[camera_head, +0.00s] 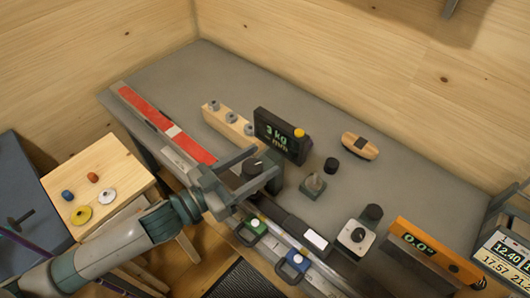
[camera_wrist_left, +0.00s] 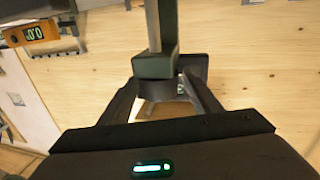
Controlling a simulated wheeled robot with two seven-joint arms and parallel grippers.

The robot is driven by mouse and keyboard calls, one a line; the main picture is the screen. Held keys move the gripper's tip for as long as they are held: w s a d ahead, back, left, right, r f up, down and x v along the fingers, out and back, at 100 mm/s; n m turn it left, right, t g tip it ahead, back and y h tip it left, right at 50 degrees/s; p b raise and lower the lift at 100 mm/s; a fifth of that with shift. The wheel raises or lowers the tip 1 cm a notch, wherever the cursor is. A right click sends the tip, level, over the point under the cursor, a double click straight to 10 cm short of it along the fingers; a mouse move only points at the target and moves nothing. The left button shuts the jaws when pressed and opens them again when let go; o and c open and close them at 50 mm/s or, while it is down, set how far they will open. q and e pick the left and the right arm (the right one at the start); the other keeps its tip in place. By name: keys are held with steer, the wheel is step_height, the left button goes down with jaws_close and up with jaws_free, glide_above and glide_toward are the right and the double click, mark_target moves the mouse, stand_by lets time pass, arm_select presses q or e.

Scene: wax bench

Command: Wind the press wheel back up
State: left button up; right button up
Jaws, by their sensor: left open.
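My left gripper (camera_head: 262,165) reaches in from the left over the bench, with its two fingers apart. A dark round knob (camera_head: 252,168) shows between the fingers in the head view; I cannot tell whether they touch it. No part is clearly recognisable as the press wheel. In the left wrist view the open left gripper (camera_wrist_left: 162,82) has a grey post with a dark block (camera_wrist_left: 155,66) in front of it, partly covering the space between the fingers. My right gripper is not in view.
The grey bench (camera_head: 190,70) holds a black kg display (camera_head: 280,134), a wooden block with several knobs (camera_head: 228,121), a wooden brush-like piece (camera_head: 360,146), an orange display (camera_head: 430,250) and a red strip (camera_head: 165,122). A wooden stool (camera_head: 115,170) stands left. The bench's back is clear.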

arm_select(q)
steer(key=shift+x, duration=1.35)
steer(key=c, duration=1.1)
steer(key=shift+o, duration=0.2)
steer(key=shift+p, duration=0.3)
